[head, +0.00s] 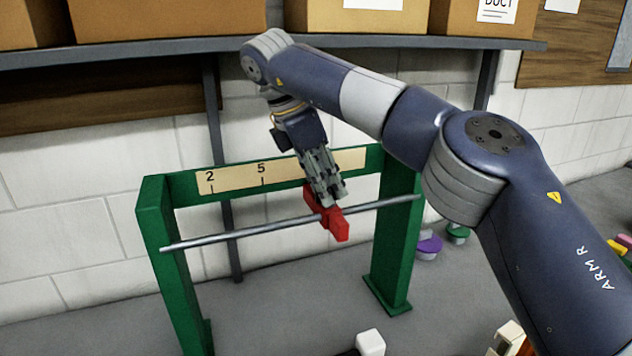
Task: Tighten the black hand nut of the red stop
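The red stop (337,224) sits on a thin grey rod (255,229) that runs across a green frame (158,235), right of the middle. My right gripper (327,197) reaches down from above, its fingertips at the upper part of the red stop. The fingers cover that part, and I cannot tell whether they are closed on anything. The black hand nut cannot be made out; the gripper may hide it. A pale scale strip (225,180) on the frame's crossbar shows 2 and 5; its right part is partly behind the gripper. My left gripper is not in view.
A grey shelf (130,50) with cardboard boxes (165,15) runs above and behind the frame. Purple (430,245) and green (458,233) round items lie right of the frame. A white-topped item (370,343) shows at the bottom edge. The space left of the frame is clear.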

